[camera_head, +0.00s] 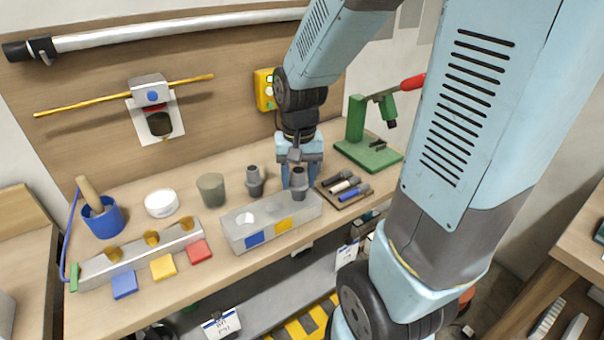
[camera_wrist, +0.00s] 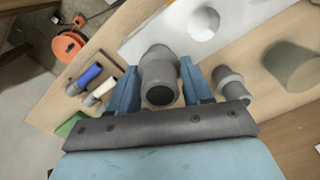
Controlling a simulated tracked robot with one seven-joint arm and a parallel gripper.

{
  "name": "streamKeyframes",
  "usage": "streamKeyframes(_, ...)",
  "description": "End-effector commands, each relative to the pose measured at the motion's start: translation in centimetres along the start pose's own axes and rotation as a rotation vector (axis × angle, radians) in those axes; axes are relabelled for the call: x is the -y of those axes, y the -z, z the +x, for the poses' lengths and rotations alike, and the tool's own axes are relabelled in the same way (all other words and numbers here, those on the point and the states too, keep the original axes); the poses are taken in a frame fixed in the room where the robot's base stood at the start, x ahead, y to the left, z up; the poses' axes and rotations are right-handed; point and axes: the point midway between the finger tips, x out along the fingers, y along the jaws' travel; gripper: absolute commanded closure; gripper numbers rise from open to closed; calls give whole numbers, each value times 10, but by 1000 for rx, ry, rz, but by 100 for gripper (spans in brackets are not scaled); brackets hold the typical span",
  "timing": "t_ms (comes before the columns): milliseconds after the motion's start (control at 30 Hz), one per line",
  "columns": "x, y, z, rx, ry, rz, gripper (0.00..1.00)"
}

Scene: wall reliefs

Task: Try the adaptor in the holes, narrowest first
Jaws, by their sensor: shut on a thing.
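My gripper (camera_head: 297,183) is shut on a dark grey stepped adaptor (camera_head: 299,187), held roughly upright at the right end of a pale grey block (camera_head: 236,239). The adaptor also shows between the fingers in the wrist view (camera_wrist: 160,72). The block has a blue and a yellow label on its front, and one round hole (camera_head: 245,218) shows open at its left; it also shows in the wrist view (camera_wrist: 203,22). Any hole under the adaptor is hidden, and I cannot tell whether the adaptor touches the block. A second grey stepped adaptor (camera_head: 255,182) stands behind the block.
A longer block (camera_head: 100,272) with brass-coloured round fittings and blue, yellow and red tabs is at left. A grey-green cup (camera_head: 211,189), white tub (camera_head: 161,203) and blue pot (camera_head: 103,218) stand behind. A tool tray (camera_head: 343,187) and green stand (camera_head: 368,153) are at right.

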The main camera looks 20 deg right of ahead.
Motion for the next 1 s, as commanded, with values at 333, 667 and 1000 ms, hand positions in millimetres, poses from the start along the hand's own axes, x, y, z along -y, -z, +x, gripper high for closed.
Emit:
streamKeyframes(333, 0, 0, 7, 0, 0, 0, 81)
streamKeyframes(667, 0, 0, 14, 0, 0, 0, 81)
streamKeyframes(1000, 0, 0, 21, 1, 0, 0, 81)
